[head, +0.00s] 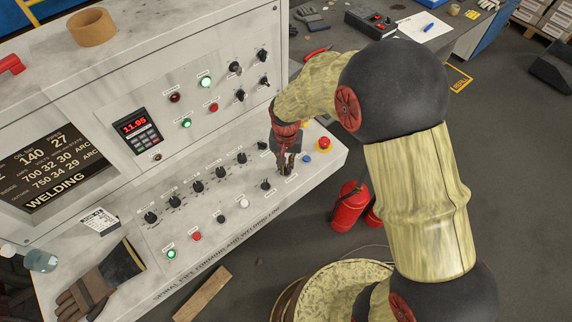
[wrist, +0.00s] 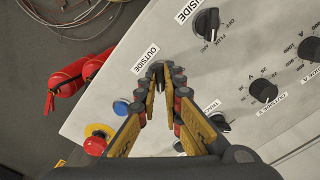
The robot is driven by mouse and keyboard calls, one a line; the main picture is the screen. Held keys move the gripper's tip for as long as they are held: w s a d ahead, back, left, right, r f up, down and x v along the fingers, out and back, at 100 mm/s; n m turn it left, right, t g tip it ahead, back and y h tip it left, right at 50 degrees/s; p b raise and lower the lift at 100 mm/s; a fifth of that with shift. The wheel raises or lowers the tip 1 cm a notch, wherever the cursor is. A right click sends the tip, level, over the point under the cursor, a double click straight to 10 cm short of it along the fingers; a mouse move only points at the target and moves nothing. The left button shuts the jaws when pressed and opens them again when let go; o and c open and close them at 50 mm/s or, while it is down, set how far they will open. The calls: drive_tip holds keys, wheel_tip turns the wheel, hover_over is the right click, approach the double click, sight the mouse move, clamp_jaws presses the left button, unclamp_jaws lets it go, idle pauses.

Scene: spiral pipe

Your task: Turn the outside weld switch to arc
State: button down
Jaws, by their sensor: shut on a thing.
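The outside weld switch (wrist: 157,71) is a dark knob beside an "OUTSIDE" label (wrist: 146,59) on the pale sloped panel. My gripper (wrist: 158,82) has its two fingertips closed around the knob in the wrist view. The fingers hide most of the knob, and I cannot read its position. In the head view my gripper (head: 286,168) reaches down to the right end of the lower panel and covers the switch.
A blue button (wrist: 121,107) and a red emergency stop on a yellow base (wrist: 98,138) sit close to my fingers. Several black knobs line the panel (head: 180,245). A display (head: 45,165) reads "WELDING". Red extinguishers (head: 348,205) stand on the floor beside the console.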

sight(286, 168)
drive_tip(key=c, duration=1.9)
unclamp_jaws()
wheel_tip(286, 168, up, 12)
